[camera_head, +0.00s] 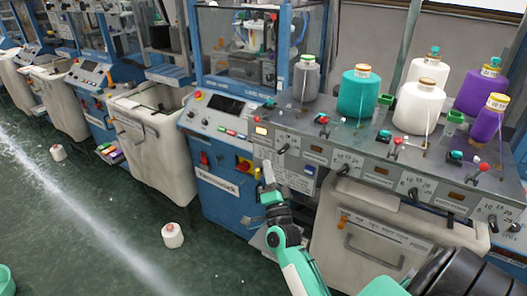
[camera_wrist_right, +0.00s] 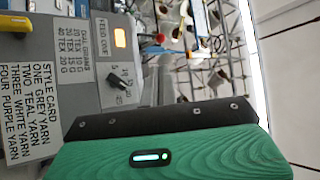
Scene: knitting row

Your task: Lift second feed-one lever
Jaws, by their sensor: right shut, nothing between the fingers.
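The grey feed panel (camera_head: 345,150) carries a row of red-knobbed levers. A red knob (camera_head: 257,118) stands at its left end above a lit orange window, another (camera_head: 323,120) to its right, and more further right. I cannot tell which one is the second feed-one lever. My right gripper (camera_head: 268,183) is shut and empty, low in front of the panel's left end and apart from the levers. In the right wrist view, a FEED ONE label (camera_wrist_right: 100,38), the lit orange window (camera_wrist_right: 119,38), a black dial knob (camera_wrist_right: 118,82) and a small red knob (camera_wrist_right: 160,38) show. My left gripper is not in view.
A grey cone (camera_head: 305,78), teal cone (camera_head: 358,92), white cones (camera_head: 418,105) and purple cones stand on the panel's top. A style card (camera_wrist_right: 28,95) is on the panel face. A blue machine (camera_head: 225,135) is left; a cream bin (camera_head: 365,230) is below.

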